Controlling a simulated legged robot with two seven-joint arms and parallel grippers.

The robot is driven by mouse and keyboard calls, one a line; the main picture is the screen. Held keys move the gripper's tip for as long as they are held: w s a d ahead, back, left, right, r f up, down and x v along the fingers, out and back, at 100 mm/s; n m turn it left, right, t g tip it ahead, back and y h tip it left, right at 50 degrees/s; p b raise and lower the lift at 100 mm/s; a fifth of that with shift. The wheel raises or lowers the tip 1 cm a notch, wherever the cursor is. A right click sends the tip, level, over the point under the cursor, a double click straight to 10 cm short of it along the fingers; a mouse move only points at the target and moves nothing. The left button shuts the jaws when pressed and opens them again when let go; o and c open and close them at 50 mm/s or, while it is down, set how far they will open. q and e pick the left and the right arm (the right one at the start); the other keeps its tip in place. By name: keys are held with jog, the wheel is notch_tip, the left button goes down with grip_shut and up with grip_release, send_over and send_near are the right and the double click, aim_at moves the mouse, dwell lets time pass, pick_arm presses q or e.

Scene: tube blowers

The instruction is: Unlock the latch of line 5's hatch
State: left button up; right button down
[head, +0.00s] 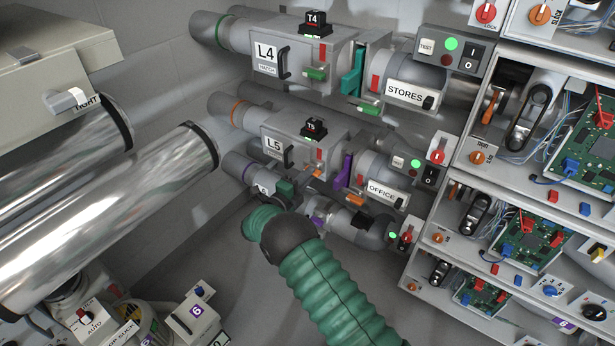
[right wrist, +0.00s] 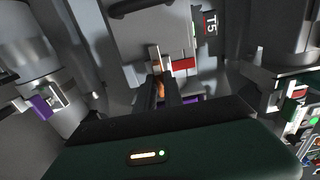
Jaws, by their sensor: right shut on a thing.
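The grey L5 hatch box (head: 285,138) sits on its pipe in the middle of the head view, with a black handle and a black T5 tag (head: 313,127) on top. Its orange latch (head: 317,173) is at the box's lower front edge, below a red mark. My right gripper (head: 303,180) reaches up to it from below; its dark green body partly covers the area. In the right wrist view, the dark fingers (right wrist: 161,92) are shut on the orange latch (right wrist: 160,87), beside a red block (right wrist: 183,64). The latch is mostly hidden between the fingers. My left gripper is not in view.
The L4 hatch box (head: 298,55) stands above, with a green latch. A purple slide plate (head: 343,171) and the OFFICE pipe (head: 375,185) are close to the right. Another purple-ringed line lies just below. Panels with circuit boards (head: 590,140) fill the right side.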

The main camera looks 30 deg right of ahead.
jog(key=shift+f+n, duration=0.15)
jog(key=shift+n, duration=0.15)
jog(key=n+p, duration=0.4)
jog(key=n, duration=1.3)
jog(key=shift+s+f, duration=0.1)
jog(key=shift+f, duration=0.05)
jog(key=shift+a+n, duration=0.1)
jog(key=shift+n, duration=0.2)
dwell(0.4)
jog(key=c, duration=1.5)
grip_release()
jog(key=shift+o, duration=0.2)
jog(key=shift+r, duration=0.2)
